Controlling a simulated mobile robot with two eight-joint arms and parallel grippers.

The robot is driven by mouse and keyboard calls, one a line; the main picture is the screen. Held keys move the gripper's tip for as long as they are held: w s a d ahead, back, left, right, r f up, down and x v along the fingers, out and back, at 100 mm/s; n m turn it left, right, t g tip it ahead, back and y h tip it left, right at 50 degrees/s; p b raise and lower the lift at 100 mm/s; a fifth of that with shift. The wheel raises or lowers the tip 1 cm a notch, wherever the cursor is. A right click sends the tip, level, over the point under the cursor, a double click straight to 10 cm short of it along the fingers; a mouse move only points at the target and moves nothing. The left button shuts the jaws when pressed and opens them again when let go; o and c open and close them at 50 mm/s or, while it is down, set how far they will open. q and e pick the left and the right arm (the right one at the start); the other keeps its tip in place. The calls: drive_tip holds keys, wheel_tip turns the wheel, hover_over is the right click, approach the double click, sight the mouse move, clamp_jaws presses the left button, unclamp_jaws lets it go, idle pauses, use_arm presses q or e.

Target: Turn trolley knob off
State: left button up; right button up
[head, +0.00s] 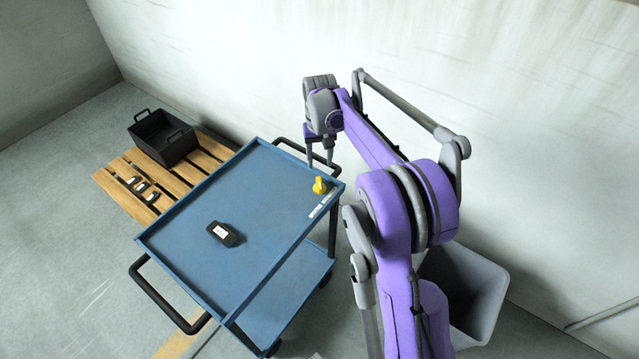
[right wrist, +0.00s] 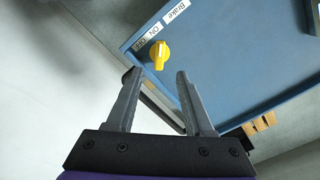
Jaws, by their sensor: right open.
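The yellow trolley knob (head: 319,186) stands on the blue trolley top (head: 262,190) near its right corner. In the right wrist view the knob (right wrist: 159,54) sits beside labels reading "Brake" (right wrist: 176,12) and "ON OFF" (right wrist: 149,36). It is just beyond the fingertips and apart from them. My right gripper (head: 320,163) points down at the trolley's far right edge, a little behind the knob in the head view. Its two fingers are open and empty in the right wrist view (right wrist: 157,74). My left gripper is not in view.
A black device (head: 226,234) lies on the trolley top. A wooden pallet (head: 118,192) behind it carries a black crate (head: 160,138) and several small dark items (head: 143,187). A grey bin (head: 468,290) stands at right, near the wall. Black handles stick out from the trolley's ends.

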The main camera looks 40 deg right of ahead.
sight(320, 184)
wheel_tip(320, 184, down, 10)
drive_tip(key=shift+f+b, duration=0.1)
drive_tip(key=shift+b, duration=0.45)
clamp_jaws()
